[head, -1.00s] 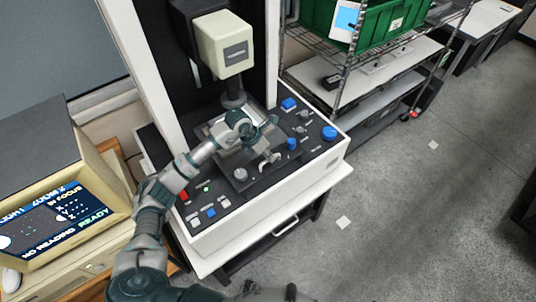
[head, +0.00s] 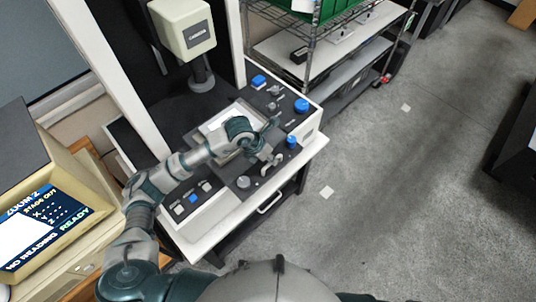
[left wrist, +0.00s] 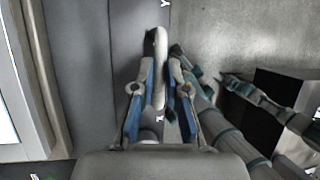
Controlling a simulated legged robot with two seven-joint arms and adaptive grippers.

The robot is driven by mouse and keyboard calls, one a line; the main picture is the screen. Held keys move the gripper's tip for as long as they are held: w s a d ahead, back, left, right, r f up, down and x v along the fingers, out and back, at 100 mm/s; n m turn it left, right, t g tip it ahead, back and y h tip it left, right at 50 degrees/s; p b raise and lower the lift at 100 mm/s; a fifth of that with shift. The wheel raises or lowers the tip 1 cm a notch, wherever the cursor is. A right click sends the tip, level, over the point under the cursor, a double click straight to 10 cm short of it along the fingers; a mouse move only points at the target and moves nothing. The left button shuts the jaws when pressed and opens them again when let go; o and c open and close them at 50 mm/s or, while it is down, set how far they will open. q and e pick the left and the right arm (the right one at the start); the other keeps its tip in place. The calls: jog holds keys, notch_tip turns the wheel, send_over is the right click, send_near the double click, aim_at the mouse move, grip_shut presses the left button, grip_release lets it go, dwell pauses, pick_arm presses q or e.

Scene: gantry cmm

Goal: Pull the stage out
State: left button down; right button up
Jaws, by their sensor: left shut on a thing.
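The machine's stage (head: 213,124), a pale plate in a dark frame, lies below the cream measuring head (head: 184,27). My left arm reaches over the console and partly hides the stage. My left gripper (head: 268,152) is at the stage's front right side. In the left wrist view the gripper (left wrist: 155,95) has its blue-padded fingers on both sides of a pale grey handle (left wrist: 158,50) and is shut on it.
The console has blue knobs (head: 301,105), small switches and buttons along its front and right side. A wire shelf (head: 310,55) with a green bin (head: 325,8) stands behind at right. The grey floor (head: 400,190) at right is mostly open.

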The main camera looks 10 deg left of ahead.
pick_arm(q)
jog(key=shift+w+a, duration=0.2)
jog(key=shift+w, duration=0.05)
jog(key=c, duration=1.3)
grip_release()
jog(key=shift+a, duration=0.15)
jog(key=shift+o, duration=0.5)
jog(key=shift+w+a, duration=0.1)
jog(key=shift+a, duration=0.05)
jog(key=shift+r, duration=0.35)
jog(key=v, duration=1.1)
jog(key=shift+a, duration=0.3)
pick_arm(e)
jog(key=shift+w+a+r, duration=0.1)
jog(key=shift+a, duration=0.1)
pick_arm(q)
jog(key=shift+d, duration=0.25)
pick_arm(e)
jog(key=shift+d, duration=0.15)
